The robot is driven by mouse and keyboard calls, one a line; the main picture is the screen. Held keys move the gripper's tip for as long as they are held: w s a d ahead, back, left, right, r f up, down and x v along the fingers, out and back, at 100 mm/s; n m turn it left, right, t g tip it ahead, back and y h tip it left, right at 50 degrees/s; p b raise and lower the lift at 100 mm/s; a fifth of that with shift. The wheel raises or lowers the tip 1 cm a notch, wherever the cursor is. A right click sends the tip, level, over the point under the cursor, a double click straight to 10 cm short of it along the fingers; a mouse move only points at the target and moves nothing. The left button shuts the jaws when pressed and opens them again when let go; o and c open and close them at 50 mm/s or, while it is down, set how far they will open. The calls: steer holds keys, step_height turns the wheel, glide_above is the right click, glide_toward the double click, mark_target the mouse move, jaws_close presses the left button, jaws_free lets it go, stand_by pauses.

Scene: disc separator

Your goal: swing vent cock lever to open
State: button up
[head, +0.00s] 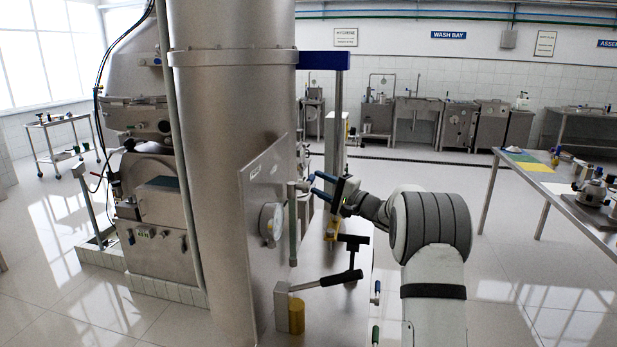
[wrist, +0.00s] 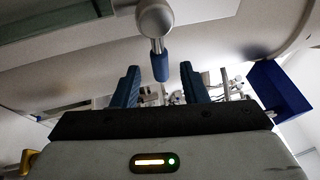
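The vent cock shows in the wrist view as a round metal hub (wrist: 156,18) with a short stem and a blue-gripped lever (wrist: 160,66) pointing toward my gripper (wrist: 160,88). My gripper has two blue fingers, spread wide apart. The lever's blue end lies between them in the picture, with clear gaps on both sides. No contact shows. In the head view my gripper (head: 316,186) reaches left toward the cock (head: 302,186) on the upright metal panel (head: 262,190). The lever is small and hard to make out there. Whether its tip is fully between the fingers in depth I cannot tell.
A round gauge (head: 271,222) and a vertical tube (head: 292,228) sit beside the cock. Below are a black-handled lever (head: 325,281) and a yellow cylinder (head: 296,315). A blue plate (head: 323,61) tops a post behind. A worktable (head: 560,185) stands at right, with open floor between.

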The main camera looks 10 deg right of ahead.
mark_target(310, 180)
steer(key=p+x, duration=0.1)
steer(key=x, duration=0.3)
steer(key=shift+c, duration=0.6)
jaws_close()
steer(key=shift+a, duration=0.1)
